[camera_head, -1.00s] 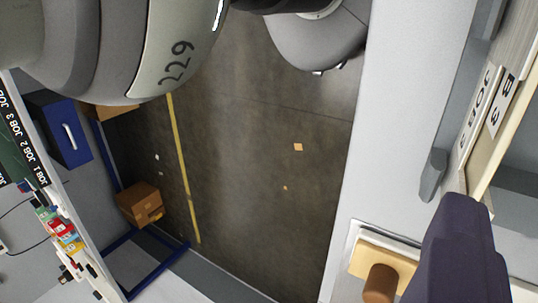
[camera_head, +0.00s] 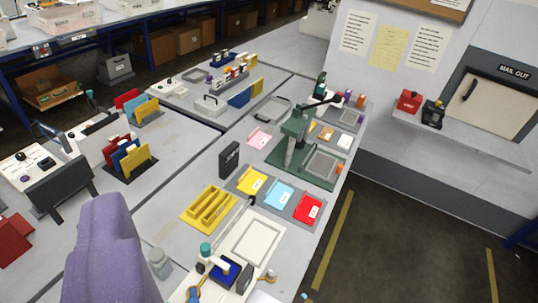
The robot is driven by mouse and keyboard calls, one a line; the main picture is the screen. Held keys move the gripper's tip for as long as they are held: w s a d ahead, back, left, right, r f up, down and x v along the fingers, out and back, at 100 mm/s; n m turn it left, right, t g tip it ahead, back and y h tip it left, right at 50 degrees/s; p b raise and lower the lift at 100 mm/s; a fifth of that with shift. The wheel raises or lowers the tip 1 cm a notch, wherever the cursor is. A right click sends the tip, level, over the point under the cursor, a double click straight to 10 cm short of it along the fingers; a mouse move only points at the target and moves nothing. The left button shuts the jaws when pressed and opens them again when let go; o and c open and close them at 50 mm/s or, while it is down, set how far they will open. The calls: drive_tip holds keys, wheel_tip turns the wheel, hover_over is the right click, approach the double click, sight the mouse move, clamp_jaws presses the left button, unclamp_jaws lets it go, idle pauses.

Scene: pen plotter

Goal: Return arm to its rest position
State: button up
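A purple, rounded part of my gripper (camera_head: 108,250) fills the lower left of the camera view. Only this part shows, so its opening between fingers cannot be seen. It appears in front of a long grey worktable (camera_head: 165,215), and I cannot tell its distance from the surface. Nothing held is visible. The rest of my arm is out of view.
On the table are yellow, blue and red trays (camera_head: 309,209), a green press-like stand (camera_head: 296,140), a yellow rack (camera_head: 209,208) and several file holders (camera_head: 128,158). A wall with a mail hatch (camera_head: 500,90) stands right. Bare floor (camera_head: 385,235) lies at lower right.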

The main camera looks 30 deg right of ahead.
drive_tip(key=shift+r, duration=0.15)
wheel_tip(320, 180, down, 4)
drive_tip(key=b, duration=0.4)
drive_tip(key=shift+f, duration=0.25)
idle(0.5)
